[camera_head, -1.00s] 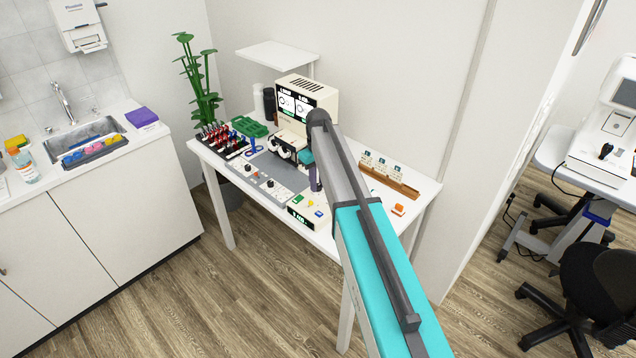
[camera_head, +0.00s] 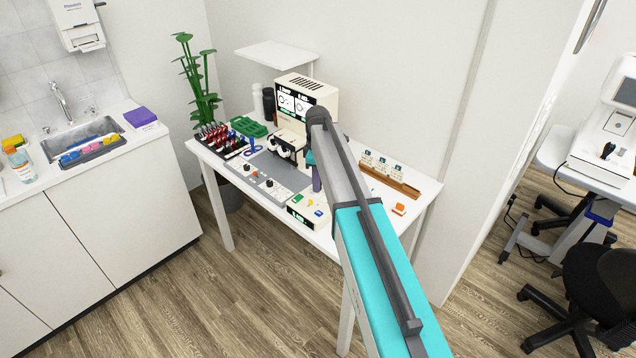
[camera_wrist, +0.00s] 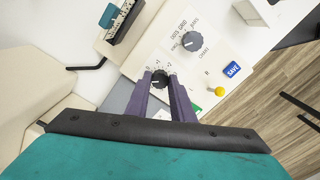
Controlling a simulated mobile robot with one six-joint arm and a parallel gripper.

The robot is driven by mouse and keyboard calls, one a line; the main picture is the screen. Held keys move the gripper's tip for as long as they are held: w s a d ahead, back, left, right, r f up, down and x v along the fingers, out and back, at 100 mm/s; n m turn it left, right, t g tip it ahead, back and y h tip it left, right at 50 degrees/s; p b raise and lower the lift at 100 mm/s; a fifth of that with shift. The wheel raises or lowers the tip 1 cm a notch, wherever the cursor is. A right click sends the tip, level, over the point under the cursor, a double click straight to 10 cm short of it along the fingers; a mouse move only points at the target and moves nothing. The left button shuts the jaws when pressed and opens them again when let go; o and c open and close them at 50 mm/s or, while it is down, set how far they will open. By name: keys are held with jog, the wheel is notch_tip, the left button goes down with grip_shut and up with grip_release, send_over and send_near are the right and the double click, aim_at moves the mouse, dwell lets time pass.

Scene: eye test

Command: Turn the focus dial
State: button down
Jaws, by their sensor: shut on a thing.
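In the wrist view a small black dial (camera_wrist: 160,82) with a pale pointer mark sits on a cream panel (camera_wrist: 215,58), with small scale marks around it. My gripper (camera_wrist: 160,76) has one purple finger on each side of this dial and is shut on it. A second, larger dark dial (camera_wrist: 192,41) with printed words around it stands apart, further up the panel. I cannot read clearly which label names the focus dial. In the head view my gripper (camera_head: 317,178) reaches down at the table's instruments; my arm hides the held dial there.
A blue SAVE button (camera_wrist: 232,69) and a yellow knob (camera_wrist: 220,91) lie right of the held dial. In the head view a cream device with two screens (camera_head: 300,100) stands behind.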

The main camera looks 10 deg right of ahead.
jog(key=shift+n, duration=0.3)
jog(key=c, duration=1.5)
grip_release()
jog(key=shift+c, duration=0.2)
jog(key=shift+r, duration=0.15)
notch_tip(320, 180, up, 14)
jog(key=b, duration=0.3)
jog(key=shift+f, duration=0.2)
